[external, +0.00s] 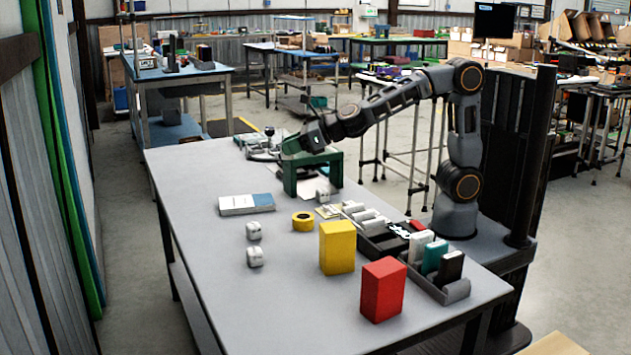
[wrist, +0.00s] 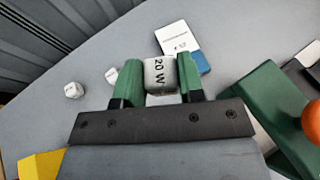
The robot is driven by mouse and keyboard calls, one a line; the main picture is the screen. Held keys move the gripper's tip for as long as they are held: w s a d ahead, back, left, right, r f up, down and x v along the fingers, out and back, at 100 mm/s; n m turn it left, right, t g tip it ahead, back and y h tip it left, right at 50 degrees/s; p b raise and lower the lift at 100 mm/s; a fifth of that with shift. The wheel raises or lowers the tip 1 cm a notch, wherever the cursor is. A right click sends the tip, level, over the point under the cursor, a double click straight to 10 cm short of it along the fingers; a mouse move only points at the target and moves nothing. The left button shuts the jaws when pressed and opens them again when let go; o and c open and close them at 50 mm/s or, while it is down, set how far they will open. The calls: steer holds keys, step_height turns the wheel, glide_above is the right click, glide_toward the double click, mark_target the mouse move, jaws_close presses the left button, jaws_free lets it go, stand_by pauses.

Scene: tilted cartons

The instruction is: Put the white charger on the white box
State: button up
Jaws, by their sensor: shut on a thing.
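In the wrist view my gripper (wrist: 160,80) is shut on a white charger (wrist: 160,76) marked "20 W", with one green finger at each side of it. The white box (wrist: 174,38), with a blue end, lies flat on the table beyond the fingertips. In the external view this box (external: 240,203) is at the left of the table. My gripper (external: 291,146) is at the arm's end near a green stand, and I cannot clearly make out the held charger there. Two similar white blocks (external: 254,231) (external: 255,257) sit in front of the box.
The green stand (external: 315,158) is right of the white box. A yellow tape roll (external: 303,222), yellow box (external: 337,248) and red box (external: 382,290) stand nearer the camera. Dark trays (external: 452,292) hold several items at right. The table's left side is clear.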

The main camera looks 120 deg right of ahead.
steer(key=s+d+f+m+g+h, duration=0.1)
steer(key=s+d+m+g+h, duration=0.1)
steer(key=s+d+m+h, duration=0.1)
steer(key=b, duration=0.2)
glide_above(249, 201)
steer(key=f, duration=0.9)
steer(key=shift+s+a+f, duration=0.1)
steer(key=shift+s, duration=0.2)
steer(key=f, duration=0.2)
steer(key=f+b, duration=0.1)
steer(key=shift+w+f, duration=0.15)
steer(key=shift+w, duration=0.15)
steer(key=shift+f, duration=0.25)
steer(key=shift+f+b, duration=0.25)
steer(key=shift+b, duration=0.2)
steer(key=o, duration=0.9)
steer(key=shift+r, duration=0.1)
